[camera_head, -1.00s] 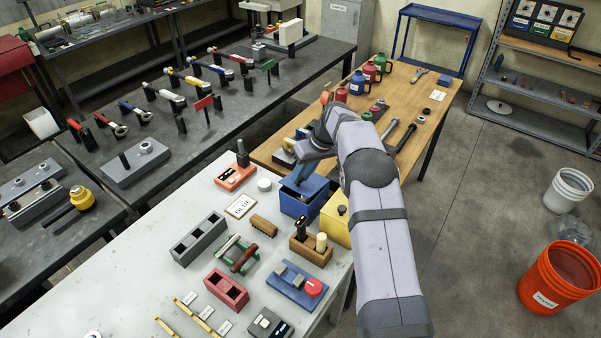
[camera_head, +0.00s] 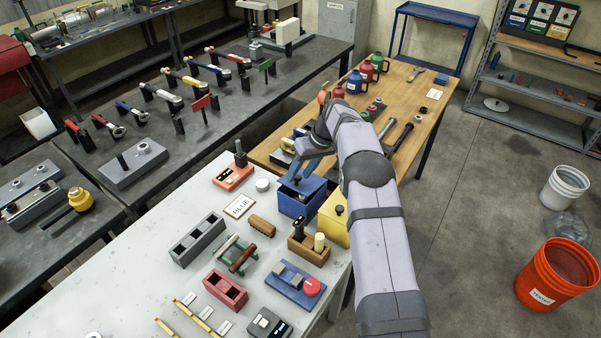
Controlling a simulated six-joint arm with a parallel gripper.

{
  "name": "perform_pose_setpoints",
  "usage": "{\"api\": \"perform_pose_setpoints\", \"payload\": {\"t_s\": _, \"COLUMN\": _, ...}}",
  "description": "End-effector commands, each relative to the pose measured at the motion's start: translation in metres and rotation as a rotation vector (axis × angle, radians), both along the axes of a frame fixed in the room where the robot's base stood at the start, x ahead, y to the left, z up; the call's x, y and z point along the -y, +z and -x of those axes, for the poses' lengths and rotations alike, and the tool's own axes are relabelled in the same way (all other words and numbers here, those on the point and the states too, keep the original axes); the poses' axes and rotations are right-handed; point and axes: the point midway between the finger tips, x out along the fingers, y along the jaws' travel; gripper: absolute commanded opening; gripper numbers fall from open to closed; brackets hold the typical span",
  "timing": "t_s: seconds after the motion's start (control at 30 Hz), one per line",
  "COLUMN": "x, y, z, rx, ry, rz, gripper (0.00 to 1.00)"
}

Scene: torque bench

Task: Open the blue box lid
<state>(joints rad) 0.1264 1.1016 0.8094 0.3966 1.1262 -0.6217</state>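The blue box (camera_head: 298,207) stands at the far right edge of the white table, with its blue lid (camera_head: 311,186) on top. A small dark knob (camera_head: 296,179) shows on the lid. My wrist and forearm hide part of the area to the right of the box.
A yellow box (camera_head: 333,222) stands close to the blue box, partly behind my arm. A "BLUE" card (camera_head: 239,206) lies to the left. A wooden block with pegs (camera_head: 309,248) is in front. A wooden table (camera_head: 437,78) lies behind.

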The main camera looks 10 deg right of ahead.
Motion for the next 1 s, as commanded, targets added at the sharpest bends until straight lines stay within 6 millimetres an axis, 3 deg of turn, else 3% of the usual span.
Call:
{"api": "perform_pose_setpoints", "payload": {"t_s": 0.53, "x": 0.022, "y": 0.057, "z": 0.01, "rx": 0.003, "ry": -0.001, "rz": 0.001, "gripper": 0.4}}
{"api": "perform_pose_setpoints", "payload": {"t_s": 0.93, "x": 0.024, "y": 0.066, "z": 0.012, "rx": 0.001, "ry": -0.001, "rz": 0.001, "gripper": 0.4}}
{"api": "perform_pose_setpoints", "payload": {"t_s": 1.0, "x": 0.023, "y": 0.066, "z": 0.012, "rx": -0.001, "ry": 0.0, "rz": 0.001, "gripper": 0.26}}
